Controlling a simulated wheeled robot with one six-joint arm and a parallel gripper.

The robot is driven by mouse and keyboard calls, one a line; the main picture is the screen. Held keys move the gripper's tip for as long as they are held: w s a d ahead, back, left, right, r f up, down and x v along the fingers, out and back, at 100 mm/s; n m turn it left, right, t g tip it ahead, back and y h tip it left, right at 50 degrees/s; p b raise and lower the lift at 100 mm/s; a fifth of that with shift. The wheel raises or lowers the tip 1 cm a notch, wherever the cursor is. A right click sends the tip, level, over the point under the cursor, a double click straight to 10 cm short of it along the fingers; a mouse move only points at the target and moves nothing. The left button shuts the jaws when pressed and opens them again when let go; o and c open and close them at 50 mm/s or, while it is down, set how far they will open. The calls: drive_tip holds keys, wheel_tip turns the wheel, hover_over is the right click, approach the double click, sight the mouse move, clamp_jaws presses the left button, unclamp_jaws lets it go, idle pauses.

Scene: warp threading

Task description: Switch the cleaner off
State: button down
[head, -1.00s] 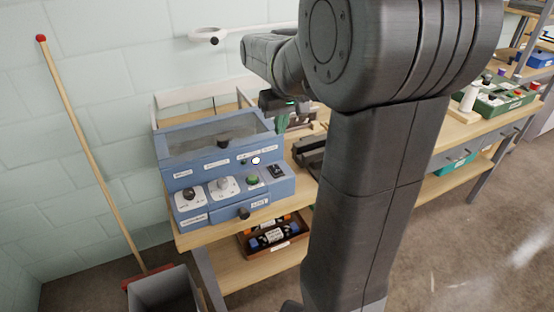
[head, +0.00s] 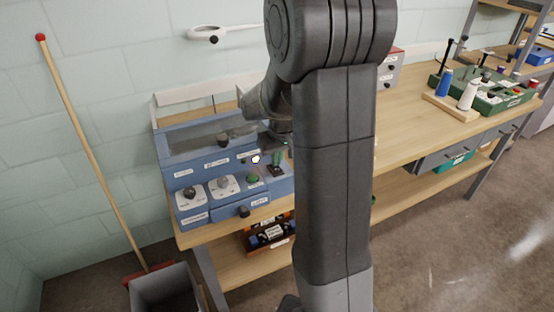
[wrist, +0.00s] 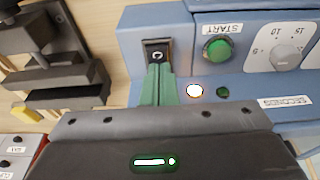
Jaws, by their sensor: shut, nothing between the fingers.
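The cleaner (head: 175,175) is a blue box with a clear-windowed lid, standing at the left end of the wooden bench. Its front panel has dials, a green START button (wrist: 218,50) and a black rocker switch (wrist: 156,52). A white indicator lamp (wrist: 195,90) is lit; a dark green one beside it looks unlit. My gripper (wrist: 159,70) has its green fingers together and empty, with the tips right at the near edge of the rocker switch. I cannot tell whether they touch it. In the head view my gripper (head: 278,163) is over the panel's right end, partly covering the switch.
A black clamp-like fixture (wrist: 60,70) stands beside the cleaner. A grey bin (head: 165,290) and a broom (head: 95,155) are at the left. A green tray (head: 500,95) and spools stand farther right on the bench (head: 420,130). A crate (head: 268,238) sits on the lower shelf.

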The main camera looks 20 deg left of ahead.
drive_tip(key=shift+f, duration=0.65)
drive_tip(key=shift+s, duration=0.1)
drive_tip(key=b, duration=0.1)
drive_tip(key=f+b, duration=0.1)
drive_tip(key=b, duration=0.1)
drive_tip(key=shift+s+d+f+t+y, duration=0.1)
drive_tip(key=shift+d+f+t+y, duration=0.15)
drive_tip(key=shift+t+y, duration=0.15)
drive_tip(key=shift+r, duration=0.35)
drive_tip(key=shift+a+r, duration=0.1)
drive_tip(key=shift+w+a+r, duration=0.15)
drive_tip(key=shift+w+a, duration=0.35)
drive_tip(key=shift+r, duration=0.1)
